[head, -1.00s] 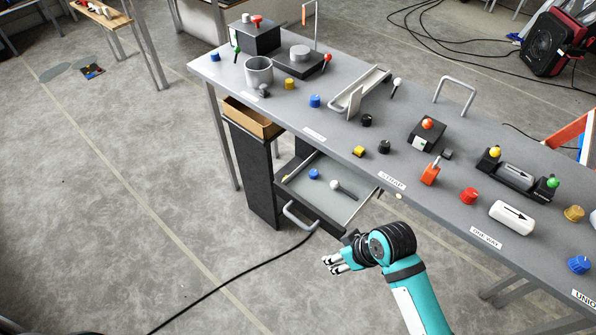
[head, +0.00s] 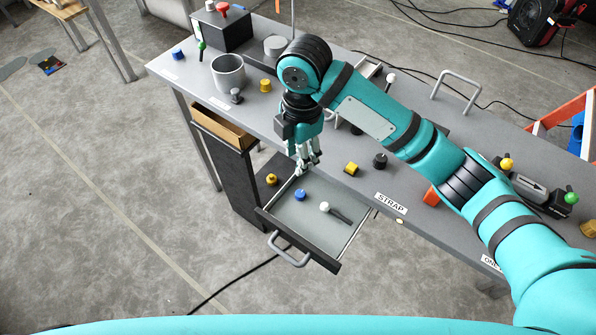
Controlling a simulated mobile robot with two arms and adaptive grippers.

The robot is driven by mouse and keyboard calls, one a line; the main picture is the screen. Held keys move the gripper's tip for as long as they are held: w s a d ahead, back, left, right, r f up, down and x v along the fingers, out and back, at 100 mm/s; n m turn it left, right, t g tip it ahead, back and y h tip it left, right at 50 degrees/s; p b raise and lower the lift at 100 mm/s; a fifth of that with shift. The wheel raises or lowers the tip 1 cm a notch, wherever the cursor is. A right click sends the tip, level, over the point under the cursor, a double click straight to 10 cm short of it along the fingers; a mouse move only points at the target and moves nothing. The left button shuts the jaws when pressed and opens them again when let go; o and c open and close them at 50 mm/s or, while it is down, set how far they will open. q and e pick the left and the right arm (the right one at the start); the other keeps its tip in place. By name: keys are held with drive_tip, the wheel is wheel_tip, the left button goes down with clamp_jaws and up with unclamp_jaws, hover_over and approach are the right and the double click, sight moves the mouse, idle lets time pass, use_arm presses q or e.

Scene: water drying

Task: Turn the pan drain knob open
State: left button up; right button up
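An open grey drawer pan (head: 340,238) sticks out below the bench. A blue knob (head: 300,195) and a dark lever with a white ball end (head: 335,214) show in it, and a yellow knob (head: 271,180) shows at its back left corner. I cannot tell which of these is the pan drain knob. My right gripper (head: 308,168) points down over the back of the drawer, above and close to the blue knob in the picture. It shows no object in its fingers; their gap is unclear. My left gripper is not in view.
The grey bench (head: 215,128) carries a metal cup (head: 228,74), yellow and black knobs, and a STRAP label (head: 391,203). My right arm hides part of its top. The drawer handle (head: 288,251) juts out at the front. Open floor lies to the left.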

hover_over(300, 193)
wheel_tip(300, 193, down, 5)
drive_tip(key=shift+n, duration=0.3)
wheel_tip(300, 193, down, 10)
drive_tip(key=shift+d+r+p, duration=0.1)
drive_tip(key=shift+r+p, duration=0.15)
drive_tip(key=shift+p, duration=0.1)
drive_tip(key=shift+f, duration=0.75)
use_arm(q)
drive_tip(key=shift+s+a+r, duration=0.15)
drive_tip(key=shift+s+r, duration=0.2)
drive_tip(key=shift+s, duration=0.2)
use_arm(e)
clamp_jaws()
